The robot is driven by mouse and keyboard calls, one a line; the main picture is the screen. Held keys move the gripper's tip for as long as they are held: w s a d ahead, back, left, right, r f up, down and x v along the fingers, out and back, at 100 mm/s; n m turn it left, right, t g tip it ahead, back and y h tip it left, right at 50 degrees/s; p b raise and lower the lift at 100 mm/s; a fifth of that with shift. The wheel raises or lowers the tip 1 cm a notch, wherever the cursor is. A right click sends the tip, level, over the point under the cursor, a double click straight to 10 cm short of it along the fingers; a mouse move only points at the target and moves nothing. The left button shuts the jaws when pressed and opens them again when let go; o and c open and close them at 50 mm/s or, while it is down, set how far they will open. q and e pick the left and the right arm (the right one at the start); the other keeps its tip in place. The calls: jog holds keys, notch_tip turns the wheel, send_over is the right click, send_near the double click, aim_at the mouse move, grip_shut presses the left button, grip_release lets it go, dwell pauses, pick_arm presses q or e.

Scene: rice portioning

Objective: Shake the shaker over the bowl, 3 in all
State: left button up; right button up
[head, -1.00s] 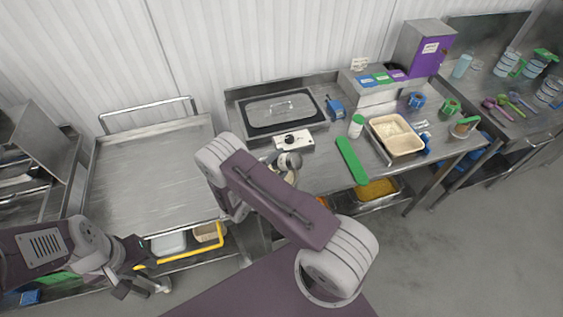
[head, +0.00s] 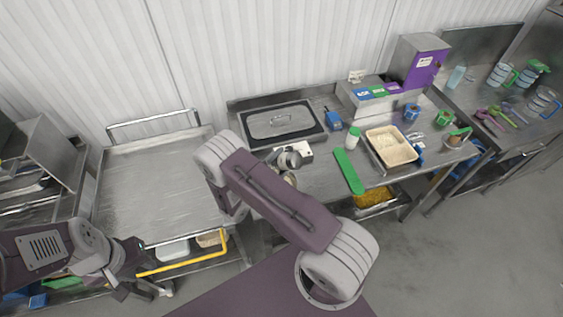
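My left gripper (head: 134,275) is low at the left, in front of the cart and far from the shaker. Its fingers look apart with nothing between them. My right arm crosses the middle of the view. I cannot make out a bowl for certain; the counter behind my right arm is partly hidden.
A beige tray of rice (head: 371,152) sits right of a green board (head: 348,172). An empty steel cart (head: 155,185) stands left, with a yellow-edged shelf below. Grey floor is open at the lower right.

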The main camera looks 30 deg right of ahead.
aim_at(282, 155)
jog(key=shift+r+m, duration=0.15)
jog(key=shift+m, duration=0.35)
jog(key=m, duration=0.3)
jog(key=shift+w+r+t+y+p, duration=0.1)
jog(key=shift+r+t+y+p, duration=0.1)
jog(key=shift+t+y+p, duration=0.2)
jog(key=m+t, duration=0.1)
jog(key=m, duration=0.2)
jog(key=shift+r+y, duration=0.2)
jog(key=shift+y, duration=0.1)
jog(key=shift+r+m+b, duration=0.1)
jog(key=shift+m+b, duration=0.45)
jog(key=shift+m, duration=0.45)
jog(key=shift+m+t+b, duration=0.35)
jog(key=shift+m+t, duration=0.15)
jog(key=shift+m, duration=0.3)
jog(key=m+t+b, duration=0.1)
jog(key=m+b, duration=0.1)
jog(key=m, duration=0.1)
jog(key=r+m+b, duration=0.1)
jog(key=m+b, duration=0.1)
jog(key=m, duration=0.1)
jog(key=m+t+b, duration=0.1)
jog(key=m+b, duration=0.2)
jog(key=shift+r+m+t, duration=0.25)
jog(key=shift+m+t, duration=0.05)
jog(key=shift+m, duration=0.1)
jog(key=shift+r+m, duration=0.25)
jog(key=shift+m, duration=0.15)
jog(key=shift+r, duration=0.25)
